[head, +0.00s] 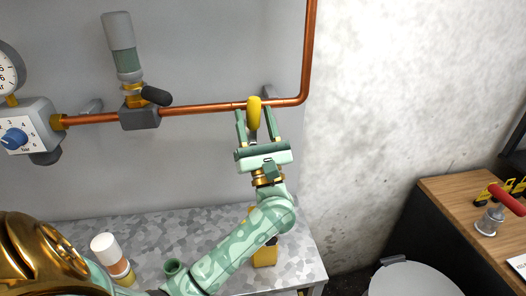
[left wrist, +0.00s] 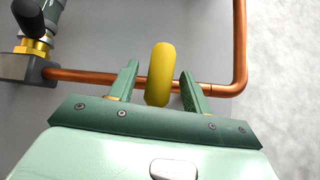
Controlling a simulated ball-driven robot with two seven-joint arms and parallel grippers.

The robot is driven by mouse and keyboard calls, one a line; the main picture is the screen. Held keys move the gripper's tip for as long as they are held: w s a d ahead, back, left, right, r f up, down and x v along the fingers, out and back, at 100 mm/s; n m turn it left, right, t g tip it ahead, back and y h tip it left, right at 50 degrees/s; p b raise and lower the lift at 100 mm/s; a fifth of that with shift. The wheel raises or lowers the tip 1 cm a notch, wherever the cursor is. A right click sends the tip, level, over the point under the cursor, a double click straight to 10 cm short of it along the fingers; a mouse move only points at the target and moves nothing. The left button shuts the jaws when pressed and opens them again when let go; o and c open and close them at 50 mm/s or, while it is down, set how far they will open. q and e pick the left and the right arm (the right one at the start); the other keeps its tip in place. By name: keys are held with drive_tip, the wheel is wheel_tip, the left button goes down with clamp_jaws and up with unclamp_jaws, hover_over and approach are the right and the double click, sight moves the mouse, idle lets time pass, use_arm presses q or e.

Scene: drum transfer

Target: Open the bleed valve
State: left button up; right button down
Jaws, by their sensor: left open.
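A rounded yellow handle (head: 254,120) stands at the copper pipe (head: 205,107), left of the pipe's upward bend. My left gripper (head: 254,111) is open, with one finger on each side of the yellow handle. In the left wrist view the handle (left wrist: 160,75) stands between the two fingers (left wrist: 160,72), with a visible gap on both sides. Further left on the pipe is a second valve with a black handle (head: 156,95), below a grey-green cylinder (head: 122,48). My right gripper is not in view.
A regulator box with a blue knob (head: 14,138) and a gauge (head: 8,75) are at the far left. Below, a metal-topped bench (head: 310,262) holds a white-capped bottle (head: 105,247) and a yellow object (head: 265,255). A wooden bench (head: 455,195) and a pale drum (head: 412,282) are at right.

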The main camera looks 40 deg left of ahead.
use_arm(q)
drive_tip(key=b+v, duration=0.2)
drive_tip(key=v, duration=1.3)
drive_tip(key=shift+f, duration=0.1)
